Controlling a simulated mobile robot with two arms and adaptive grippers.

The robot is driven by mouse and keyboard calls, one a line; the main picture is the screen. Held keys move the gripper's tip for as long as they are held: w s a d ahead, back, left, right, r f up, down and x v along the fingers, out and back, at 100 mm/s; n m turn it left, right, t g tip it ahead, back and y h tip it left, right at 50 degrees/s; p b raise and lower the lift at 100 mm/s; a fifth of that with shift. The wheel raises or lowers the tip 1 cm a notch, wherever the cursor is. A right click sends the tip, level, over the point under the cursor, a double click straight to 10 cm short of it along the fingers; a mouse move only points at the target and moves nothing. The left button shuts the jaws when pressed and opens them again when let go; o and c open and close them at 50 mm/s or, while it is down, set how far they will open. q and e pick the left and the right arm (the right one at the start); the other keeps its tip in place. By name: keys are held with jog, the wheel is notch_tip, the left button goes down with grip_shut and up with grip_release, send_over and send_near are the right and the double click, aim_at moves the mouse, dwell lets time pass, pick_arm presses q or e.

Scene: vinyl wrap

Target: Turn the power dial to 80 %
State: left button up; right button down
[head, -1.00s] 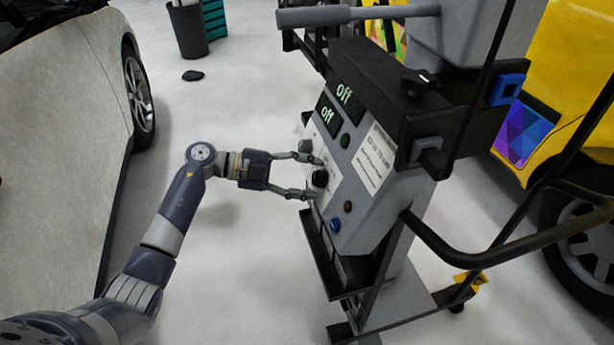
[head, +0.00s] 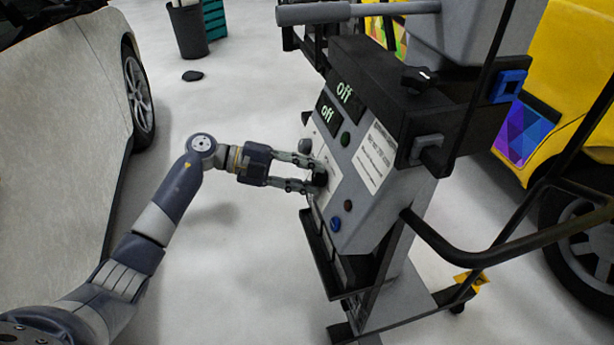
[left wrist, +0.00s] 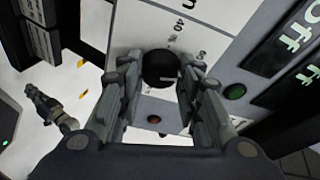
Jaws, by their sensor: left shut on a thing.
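The power dial is a round black knob (head: 320,177) on the slanted grey control panel of the machine (head: 362,215) in the head view. In the left wrist view the dial (left wrist: 160,69) has a pale pointer mark toward its right side, and printed numbers, 40 among them, run around it. My left gripper (head: 315,175) is shut on the dial, with one finger on each side of it; its fingers (left wrist: 158,80) also flank the knob in the left wrist view. Two displays (head: 336,103) read "off".
A green button (head: 345,139) sits above the dial; a blue button (head: 335,224) and a small reddish one (head: 348,205) sit below. A black bar (head: 480,240) juts out at right. A white car (head: 60,140) stands left, a yellow vehicle (head: 575,100) right.

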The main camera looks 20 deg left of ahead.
pick_arm(q)
jog(key=m+g+y+b, duration=0.1)
jog(key=m, duration=0.3)
jog(key=shift+m, duration=0.4)
jog(key=shift+d+r+m+y+b, duration=0.1)
jog(key=shift+m+y+b, duration=0.4)
jog(key=shift+m, duration=1.5)
pick_arm(e)
jog(key=w+r, duration=0.3)
jog(key=r, duration=0.2)
jog(key=shift+w+a+r, duration=0.15)
jog(key=shift+w+a, duration=0.1)
jog(key=shift+w, duration=0.1)
jog(key=shift+r, duration=0.1)
pick_arm(q)
jog(key=o, duration=1.1)
jog(key=shift+c, duration=0.2)
jog(key=shift+r, duration=0.15)
